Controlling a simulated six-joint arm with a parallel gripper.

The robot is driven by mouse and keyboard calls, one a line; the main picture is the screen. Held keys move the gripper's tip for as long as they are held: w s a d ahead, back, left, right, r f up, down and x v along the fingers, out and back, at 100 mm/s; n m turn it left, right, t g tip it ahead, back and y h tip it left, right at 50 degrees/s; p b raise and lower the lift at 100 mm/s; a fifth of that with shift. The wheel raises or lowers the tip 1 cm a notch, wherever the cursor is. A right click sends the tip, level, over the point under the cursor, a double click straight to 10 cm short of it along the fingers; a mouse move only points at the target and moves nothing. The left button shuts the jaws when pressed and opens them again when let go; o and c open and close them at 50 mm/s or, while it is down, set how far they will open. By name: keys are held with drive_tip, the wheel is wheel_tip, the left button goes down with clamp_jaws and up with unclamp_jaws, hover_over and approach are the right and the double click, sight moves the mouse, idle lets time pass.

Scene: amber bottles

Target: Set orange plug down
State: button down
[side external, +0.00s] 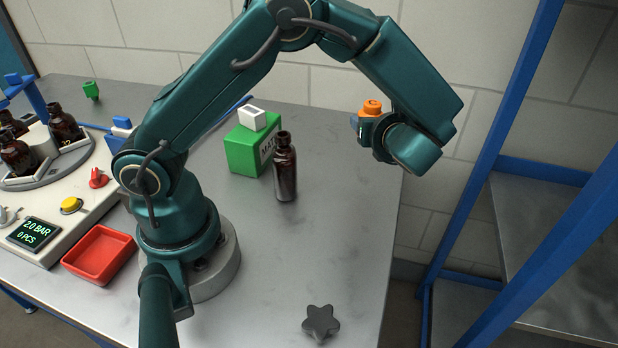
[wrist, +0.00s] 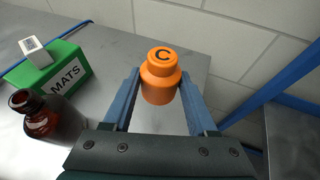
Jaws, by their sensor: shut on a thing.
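The orange plug (wrist: 160,85), marked with a black C on top, is held upright between the two blue fingers of my gripper (wrist: 160,92) in the wrist view. In the side external view the orange plug (side external: 371,107) shows at the end of my arm, above the right back part of the grey table (side external: 330,250). My gripper (side external: 366,124) is shut on it, and its fingers are partly hidden there by the wrist. The plug appears raised clear of the table top.
A dark star knob (side external: 320,322), a red tray (side external: 100,254) and a blue-framed shelf (side external: 500,200) are around. The table's right middle is clear.

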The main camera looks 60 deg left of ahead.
drive_tip(key=a+n+g+y, duration=0.1)
drive_tip(key=a+n+g, duration=0.15)
drive_tip(key=a, duration=0.45)
hover_over(344, 161)
wheel_tip(344, 161, down, 6)
drive_tip(key=shift+r, duration=0.1)
drive_tip(key=shift+f, duration=2.35)
drive_tip(key=shift+f, duration=0.15)
drive_tip(key=shift+c, duration=1)
unclamp_jaws()
